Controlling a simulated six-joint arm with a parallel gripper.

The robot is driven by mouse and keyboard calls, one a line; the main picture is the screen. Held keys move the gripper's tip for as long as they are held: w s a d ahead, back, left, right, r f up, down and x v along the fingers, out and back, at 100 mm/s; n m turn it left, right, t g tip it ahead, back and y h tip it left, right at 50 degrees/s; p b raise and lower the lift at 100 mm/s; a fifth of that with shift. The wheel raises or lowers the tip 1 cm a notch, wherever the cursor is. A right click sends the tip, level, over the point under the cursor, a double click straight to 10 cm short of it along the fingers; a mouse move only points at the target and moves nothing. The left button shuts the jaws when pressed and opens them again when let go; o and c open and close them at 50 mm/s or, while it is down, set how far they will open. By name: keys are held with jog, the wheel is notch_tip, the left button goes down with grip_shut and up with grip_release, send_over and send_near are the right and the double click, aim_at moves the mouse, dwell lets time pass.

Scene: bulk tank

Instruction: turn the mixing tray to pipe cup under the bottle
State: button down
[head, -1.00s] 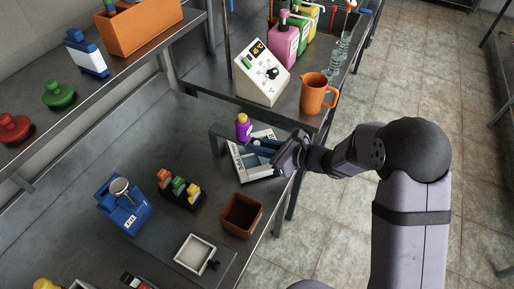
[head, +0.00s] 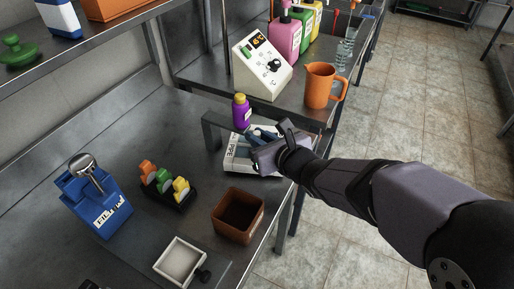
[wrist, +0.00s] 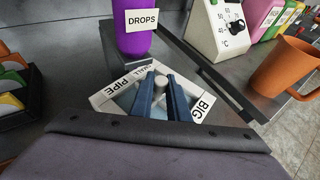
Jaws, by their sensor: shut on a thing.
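The mixing tray (head: 231,152) is a white-walled frame with wall labels on the bench. In the wrist view its labels (wrist: 117,80) read PIPE at left, SMALL at the far corner and BIG at right. A purple bottle (head: 241,112) with a yellow cap stands just behind the tray; the wrist view shows its DROPS label (wrist: 143,20). The bottle is nearest the PIPE and SMALL walls. My gripper (wrist: 162,82) is over the tray, its blue fingers shut on a grey knob (wrist: 160,83) at the middle. The cups are mostly hidden by the fingers.
A metal bracket (head: 214,131) stands beside the tray. A white control box (head: 262,66) and an orange jug (head: 321,86) are on the bench behind.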

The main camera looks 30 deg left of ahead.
jog(key=shift+f+m+t+h+b, duration=0.1)
jog(key=shift+m+t+h+b, duration=0.3)
jog(key=shift+b, duration=1.3)
jog(key=c, duration=1.7)
grip_release()
jog(key=shift+d+r, duration=0.1)
jog(key=shift+r, duration=0.1)
jog(key=shift+v, duration=3.55)
